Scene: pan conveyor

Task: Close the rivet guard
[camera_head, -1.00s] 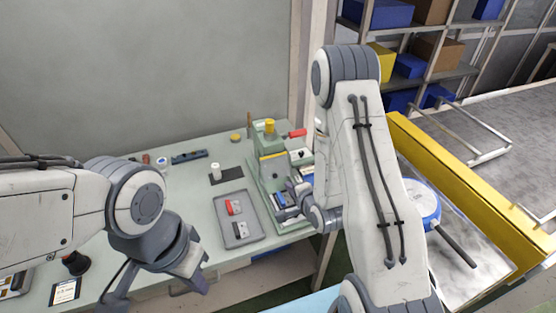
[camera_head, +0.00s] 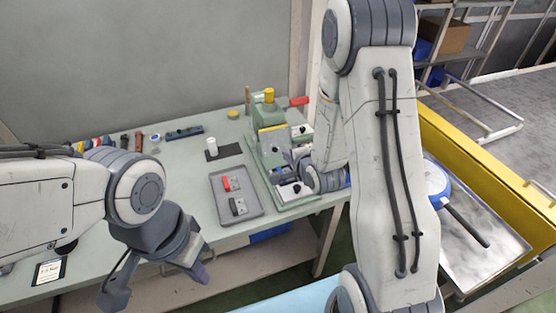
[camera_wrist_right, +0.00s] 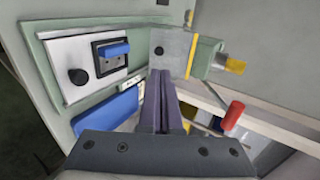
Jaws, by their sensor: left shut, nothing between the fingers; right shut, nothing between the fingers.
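The rivet press (camera_head: 262,155) is a green fixture with a yellow knob and a red-handled lever, at the back right of the bench. Its guard (camera_head: 271,141) looks like a grey plate with a yellow stripe, and it also shows in the right wrist view (camera_wrist_right: 168,48). My right gripper (camera_head: 289,156) is shut and empty in front of the press. In the right wrist view its fingertips (camera_wrist_right: 160,72) are just below the plate's lower edge; I cannot tell whether they touch. My left gripper (camera_head: 203,274) is shut and empty, in front of the bench's near edge.
A blue pan (camera_head: 437,181) lies at the right by the yellow rail (camera_head: 490,185). My right arm hides part of the press.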

